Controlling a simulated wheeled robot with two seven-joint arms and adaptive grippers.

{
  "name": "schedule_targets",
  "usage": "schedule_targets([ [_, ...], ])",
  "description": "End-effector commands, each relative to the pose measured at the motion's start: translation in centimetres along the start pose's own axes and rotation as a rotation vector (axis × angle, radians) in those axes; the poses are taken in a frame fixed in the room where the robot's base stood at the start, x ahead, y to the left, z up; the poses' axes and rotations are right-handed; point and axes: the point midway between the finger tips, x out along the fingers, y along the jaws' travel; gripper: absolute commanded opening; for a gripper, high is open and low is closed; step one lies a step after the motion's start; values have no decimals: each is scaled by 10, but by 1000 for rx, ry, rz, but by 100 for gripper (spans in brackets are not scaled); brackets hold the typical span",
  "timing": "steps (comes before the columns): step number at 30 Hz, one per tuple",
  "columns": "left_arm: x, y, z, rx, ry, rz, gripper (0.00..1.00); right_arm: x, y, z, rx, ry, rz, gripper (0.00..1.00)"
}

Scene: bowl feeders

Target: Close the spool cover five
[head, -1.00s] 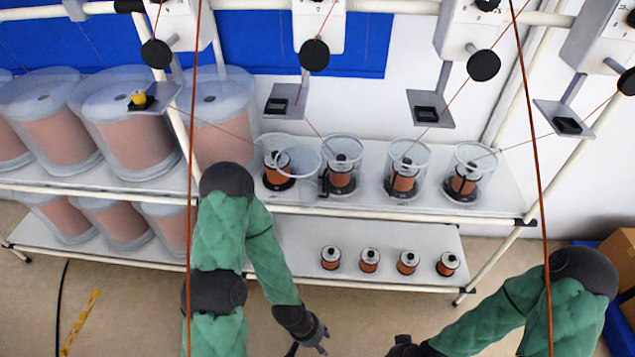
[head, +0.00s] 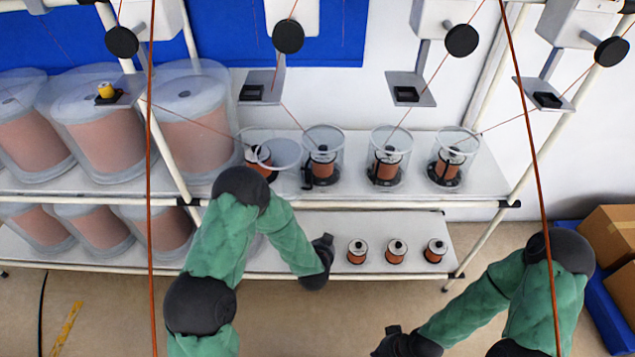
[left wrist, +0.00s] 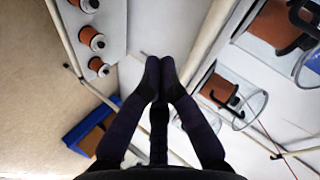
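On the upper shelf in the head view, a clear spool cover (head: 282,153) at the left of the row is tilted to the right of its copper spool (head: 257,160), not standing straight around it. The other three covers (head: 323,140) (head: 390,140) (head: 457,140) stand upright around their spools. I cannot read which is number five. My left gripper (head: 322,255) is at the lower shelf, below and right of the tilted cover, touching no cover. In the left wrist view its fingers (left wrist: 160,68) are together and empty. My right gripper (head: 388,340) is low in front, its fingers unclear.
Several small spools (head: 396,251) stand on the lower shelf (head: 420,222), close to my left gripper. Large copper drums (head: 100,120) fill the left side. Cardboard boxes (head: 608,232) are at the right. Thin wires run above the covers.

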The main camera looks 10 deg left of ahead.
Motion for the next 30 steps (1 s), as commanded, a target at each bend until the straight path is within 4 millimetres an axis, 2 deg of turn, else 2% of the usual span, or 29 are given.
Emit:
schedule_targets([
  [1,7,-15,-16,89,33,-83,0,4,2,0,0,0,0,0],
  [3,11,-37,-37,219,55,-202,0,8,3,0,0,0,0,0],
  [6,10,-65,-63,387,59,-366,0,12,4,0,0,0,0,0],
  [12,-3,-101,-96,606,7,-592,0,16,6,-1,0,0,0,0],
  [16,-8,-110,-104,660,-19,-650,0,17,6,-1,0,0,0,0],
  [20,-2,-116,-106,671,-25,-660,0,19,7,-1,0,0,0,0],
  [30,43,-147,-115,667,-25,-659,0,32,11,-1,0,0,0,0],
])
